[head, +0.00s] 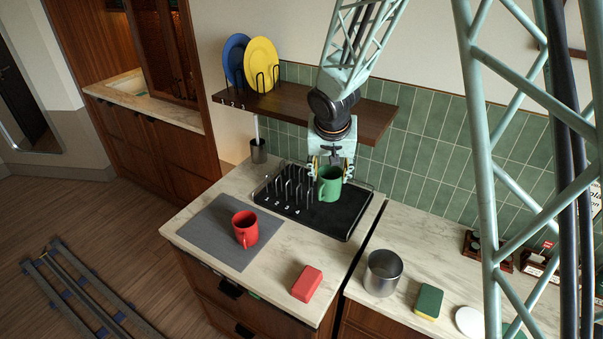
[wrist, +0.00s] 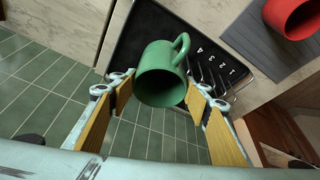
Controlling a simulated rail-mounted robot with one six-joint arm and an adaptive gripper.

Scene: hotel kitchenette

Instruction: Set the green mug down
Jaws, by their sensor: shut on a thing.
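The green mug (head: 329,188) is between the fingers of my gripper (head: 331,167), which is shut on it. In the wrist view the mug (wrist: 158,68) shows its open mouth toward the camera, with its handle at the upper right. In the head view the mug looks upright, over the right part of the black drying tray (head: 338,219). I cannot tell whether its base touches the tray. The tray also shows behind the mug in the wrist view (wrist: 137,30).
Numbered rack slots (head: 285,190) stand in the tray's left part. A red mug (head: 245,229) stands on a grey mat (head: 207,232). A red sponge (head: 307,284) and a metal canister (head: 382,273) are in front. A wooden shelf (head: 370,121) holding plates (head: 262,62) is close behind my gripper.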

